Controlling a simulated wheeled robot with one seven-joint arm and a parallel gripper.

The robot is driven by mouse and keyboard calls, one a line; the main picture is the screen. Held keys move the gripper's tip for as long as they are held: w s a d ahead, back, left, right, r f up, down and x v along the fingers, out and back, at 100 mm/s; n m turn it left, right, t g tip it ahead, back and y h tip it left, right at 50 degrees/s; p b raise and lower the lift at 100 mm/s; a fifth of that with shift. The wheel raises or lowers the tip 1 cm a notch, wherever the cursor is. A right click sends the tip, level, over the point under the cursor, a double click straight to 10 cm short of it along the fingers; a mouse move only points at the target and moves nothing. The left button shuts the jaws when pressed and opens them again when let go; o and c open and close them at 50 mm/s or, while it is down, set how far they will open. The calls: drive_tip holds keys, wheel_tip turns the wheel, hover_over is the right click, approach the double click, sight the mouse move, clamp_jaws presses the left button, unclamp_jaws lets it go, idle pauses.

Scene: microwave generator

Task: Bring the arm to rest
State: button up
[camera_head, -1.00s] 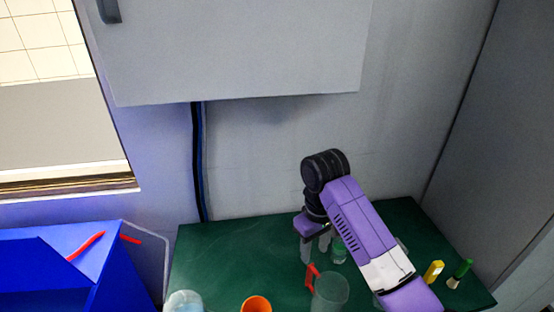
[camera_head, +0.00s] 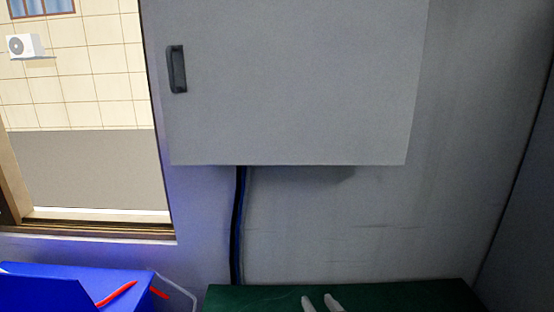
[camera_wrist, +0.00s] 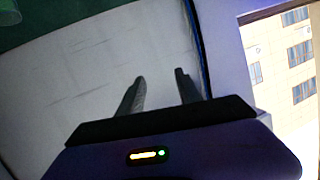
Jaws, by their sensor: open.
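My gripper (camera_wrist: 160,82) shows in the wrist view with its two grey fingers apart and nothing between them. Behind the fingers is the pale wall. In the head view only the fingertips (camera_head: 322,302) show at the bottom edge, in front of the green table (camera_head: 420,297). The rest of my arm is below the head view.
A grey wall cabinet (camera_head: 300,80) with a dark handle hangs above the table, and dark cables (camera_head: 238,225) run down below it. A blue box (camera_head: 50,292) with red marks stands at the lower left. A window (camera_head: 85,110) is at the left.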

drive_tip(key=s+d+h, duration=0.2)
drive_tip(key=s+d, duration=0.3)
drive_tip(key=s, duration=1.7)
drive_tip(key=s+d+m+h, duration=0.1)
drive_tip(key=s+d, duration=0.4)
drive_tip(key=s, duration=1.8)
drive_tip(key=shift+d+f+t+h+b, duration=0.15)
drive_tip(key=shift+t+h+b, duration=0.15)
drive_tip(key=shift+h+b, duration=0.1)
